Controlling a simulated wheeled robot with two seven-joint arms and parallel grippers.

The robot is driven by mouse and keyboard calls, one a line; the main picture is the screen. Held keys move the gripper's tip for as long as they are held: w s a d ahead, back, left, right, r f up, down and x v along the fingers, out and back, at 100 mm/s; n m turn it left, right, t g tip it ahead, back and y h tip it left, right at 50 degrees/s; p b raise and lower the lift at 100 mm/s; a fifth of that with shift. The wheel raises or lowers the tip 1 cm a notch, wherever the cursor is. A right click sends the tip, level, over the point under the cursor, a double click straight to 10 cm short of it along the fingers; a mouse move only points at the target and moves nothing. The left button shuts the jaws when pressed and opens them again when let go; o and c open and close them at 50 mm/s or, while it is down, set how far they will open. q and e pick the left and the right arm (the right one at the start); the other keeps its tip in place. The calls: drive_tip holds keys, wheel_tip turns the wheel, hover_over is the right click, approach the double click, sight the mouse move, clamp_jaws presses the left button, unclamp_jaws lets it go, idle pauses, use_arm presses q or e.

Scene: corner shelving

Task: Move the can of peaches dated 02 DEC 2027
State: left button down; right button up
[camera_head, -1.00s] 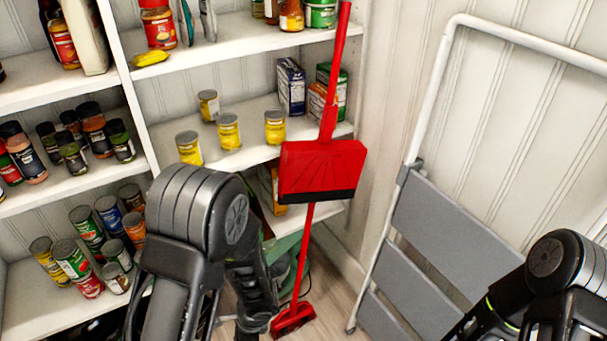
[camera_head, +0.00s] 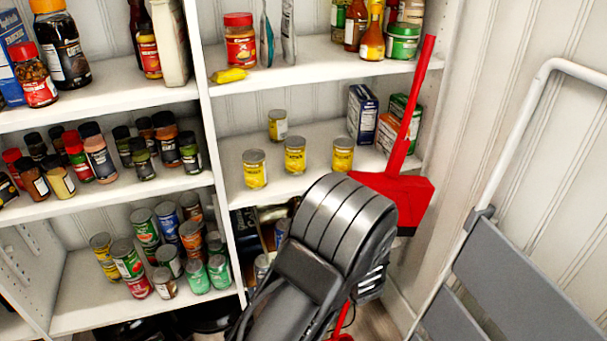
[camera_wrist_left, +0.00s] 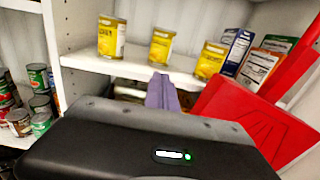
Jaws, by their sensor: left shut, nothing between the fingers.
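Several yellow-labelled cans stand on the middle shelf of the right-hand unit. In the head view there is a front left can (camera_head: 255,169), a front middle can (camera_head: 295,155), a front right can (camera_head: 343,155) and one farther back (camera_head: 278,125). Three show in the wrist view: left (camera_wrist_left: 111,37), middle (camera_wrist_left: 161,46) and right (camera_wrist_left: 210,60). No date is readable, so I cannot tell which is 02 DEC 2027. My left gripper (camera_wrist_left: 165,93) is shut and empty, its fingers at the shelf's front edge below the middle can. My left arm hides it in the head view. My right gripper is out of view.
A red dustpan (camera_head: 400,198) with its handle leans at the shelf's right end, close to my left arm. Boxes (camera_head: 362,113) stand at the back right of the shelf. A grey folding step (camera_head: 520,280) stands right.

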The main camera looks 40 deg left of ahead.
sight(299, 168)
use_arm(q)
drive_tip(key=x, duration=1.4)
drive_tip(key=shift+f, duration=0.1)
